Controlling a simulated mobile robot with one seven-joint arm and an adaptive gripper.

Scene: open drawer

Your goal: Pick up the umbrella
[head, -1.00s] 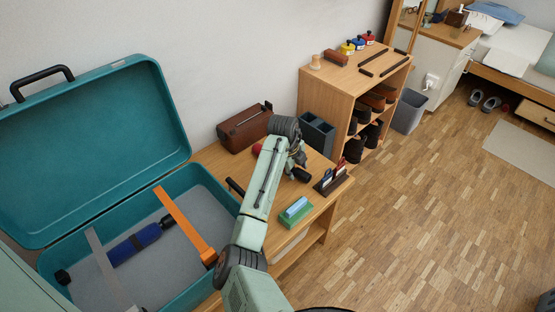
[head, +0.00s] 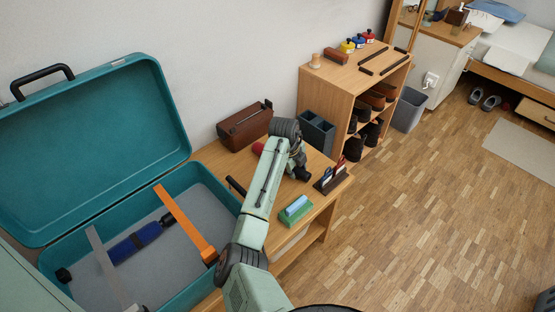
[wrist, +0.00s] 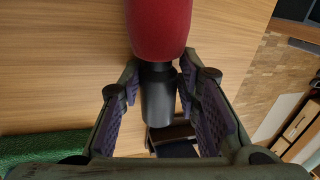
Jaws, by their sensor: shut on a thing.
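A red umbrella (wrist: 160,25) with a black handle (wrist: 158,95) lies over the wooden table (wrist: 60,60) in the wrist view. My gripper (wrist: 165,108) has its two fingers on either side of the black handle and is shut on it. In the head view my gripper (head: 296,160) is low over the table. A bit of the red umbrella (head: 258,148) shows left of my arm, and the rest is mostly hidden behind my arm. I cannot tell whether it touches the table.
An open teal suitcase (head: 190,285) at left holds a blue rolled object (head: 135,242). A brown box (head: 245,126) stands behind my gripper. A dark divided holder (head: 317,132), a pen stand (head: 330,178) and a green block (head: 296,209) are close by. A shoe shelf (head: 330,80) stands behind.

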